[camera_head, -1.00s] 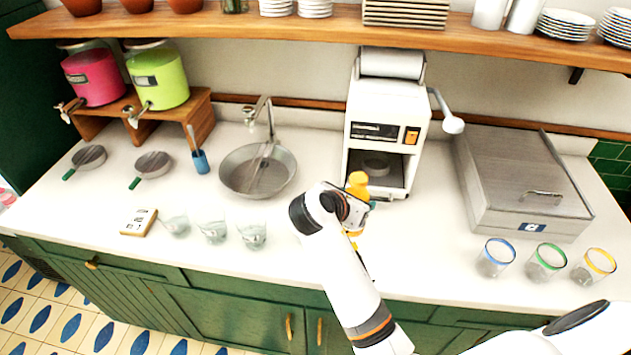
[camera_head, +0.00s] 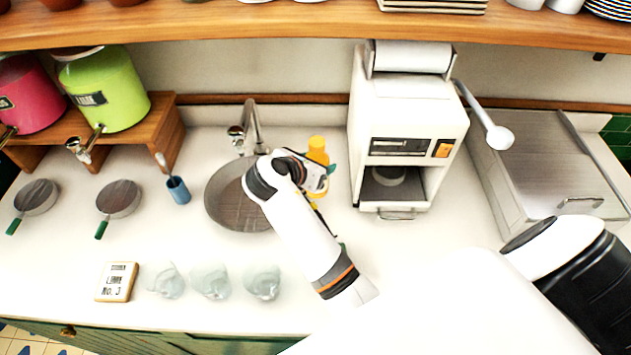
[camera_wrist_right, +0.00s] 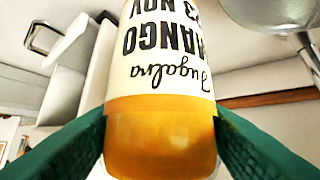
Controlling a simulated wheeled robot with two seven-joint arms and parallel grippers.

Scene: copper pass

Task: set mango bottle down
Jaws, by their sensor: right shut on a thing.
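The mango bottle (camera_head: 317,151) is orange-yellow and shows partly behind my right gripper (camera_head: 325,172) in the head view, between the sink and the white machine. In the right wrist view the bottle (camera_wrist_right: 160,85) fills the middle, with a white label reading MANGO. The green fingers of my right gripper (camera_wrist_right: 160,145) press on both sides of it. The bottle's base, and whether it touches the counter, cannot be made out. My left gripper is not in view.
A round metal sink (camera_head: 238,200) lies left of the gripper. The white machine (camera_head: 408,140) stands to its right. Several glasses (camera_head: 211,282) and a small sign (camera_head: 117,282) stand near the front edge. The counter (camera_head: 390,255) before the machine is clear.

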